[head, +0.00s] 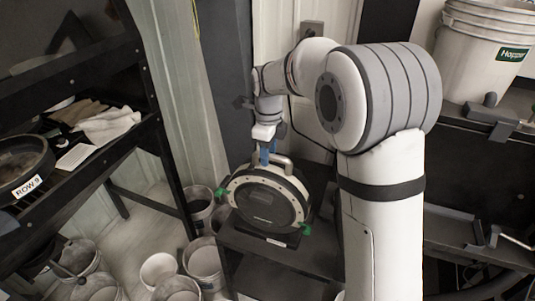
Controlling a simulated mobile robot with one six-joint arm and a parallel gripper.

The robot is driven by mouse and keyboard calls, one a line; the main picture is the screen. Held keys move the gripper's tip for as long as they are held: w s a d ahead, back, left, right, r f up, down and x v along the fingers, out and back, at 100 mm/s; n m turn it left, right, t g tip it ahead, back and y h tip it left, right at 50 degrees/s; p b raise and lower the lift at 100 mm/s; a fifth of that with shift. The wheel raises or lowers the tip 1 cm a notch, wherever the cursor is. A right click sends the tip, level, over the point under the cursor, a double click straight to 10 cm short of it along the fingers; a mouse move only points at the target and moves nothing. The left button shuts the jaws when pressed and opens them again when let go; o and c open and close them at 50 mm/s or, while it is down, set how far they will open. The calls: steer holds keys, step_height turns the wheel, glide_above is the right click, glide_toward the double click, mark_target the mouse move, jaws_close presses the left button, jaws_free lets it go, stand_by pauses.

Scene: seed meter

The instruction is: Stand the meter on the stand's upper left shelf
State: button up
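The meter (268,203) is a round black disc with a cream rim, green clips at its sides and a grey handle (284,163) on top. It is upright on a dark shelf surface (240,238) in the middle of the head view. My gripper (265,156) points down at the meter's top, at or just beside the handle. Its fingertips are small and partly hidden, so I cannot tell whether they are closed on the handle. Dark shelving stands on both sides; which part is the stand's upper left shelf is not clear.
The left rack (125,150) holds a black pan (22,165) labelled ROW 9 and white cloths (108,125). Several buckets (203,262) crowd the floor left of the meter. White buckets (482,50) sit on the right shelf. My arm hides the area right of the meter.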

step_height(320, 180, up, 11)
steer(key=s+d+n+t, duration=0.1)
steer(key=s+d+n, duration=1)
steer(key=s, duration=0.2)
steer(key=s+d+f+n, duration=0.2)
steer(key=s+f+n, duration=0.2)
steer(key=s+n, duration=0.1)
steer(key=s+d+f+n+t, duration=0.1)
steer(key=s+d+f+n, duration=0.2)
steer(key=s+n, duration=0.3)
steer(key=shift+s+d+f+t, duration=0.3)
steer(key=shift+s+d+f, duration=0.05)
steer(key=shift+s, duration=0.9)
